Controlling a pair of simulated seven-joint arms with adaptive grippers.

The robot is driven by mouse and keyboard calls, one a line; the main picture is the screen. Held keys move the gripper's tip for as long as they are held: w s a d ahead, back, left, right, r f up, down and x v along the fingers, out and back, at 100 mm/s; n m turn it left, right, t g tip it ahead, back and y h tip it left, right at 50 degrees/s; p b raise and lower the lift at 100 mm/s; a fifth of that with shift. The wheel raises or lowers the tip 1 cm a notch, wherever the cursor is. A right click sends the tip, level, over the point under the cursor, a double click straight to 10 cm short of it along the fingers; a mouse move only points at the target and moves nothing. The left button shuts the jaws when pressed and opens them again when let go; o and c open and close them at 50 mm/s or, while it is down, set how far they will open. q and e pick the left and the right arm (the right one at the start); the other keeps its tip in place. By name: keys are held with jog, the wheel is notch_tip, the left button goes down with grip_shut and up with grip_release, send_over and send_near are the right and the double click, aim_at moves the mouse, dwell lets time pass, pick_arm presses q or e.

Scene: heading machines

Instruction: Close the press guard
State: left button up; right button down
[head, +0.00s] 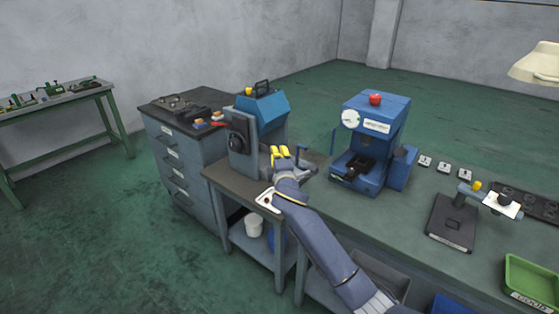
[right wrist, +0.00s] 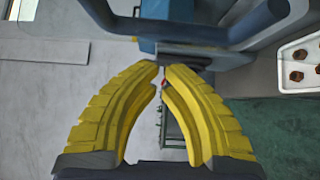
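A grey machine (head: 240,150) with a blue hood (head: 262,107) stands on a small bench, left of centre in the head view. A black handle (head: 262,87) is on top of the hood. A blue press (head: 370,150) with a gauge and a red button stands to its right, its front recess visible. I cannot tell for sure which part is the guard. My right gripper (head: 280,151) is in front of the grey machine, below the hood. In the right wrist view its yellow fingers (right wrist: 162,72) nearly meet, with nothing visible held. A dark bar (right wrist: 185,61) lies just beyond the tips. My left gripper is out of view.
A white tray (right wrist: 285,82) with brown parts is at the right of the wrist view. A grey drawer cabinet (head: 180,155) stands left of the machine. A black stand (head: 452,222) and a green bin (head: 532,277) are on the right bench.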

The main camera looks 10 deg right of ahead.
jog(key=shift+s+d, duration=1.3)
jog(key=shift+d, duration=0.15)
jog(key=shift+s, duration=0.1)
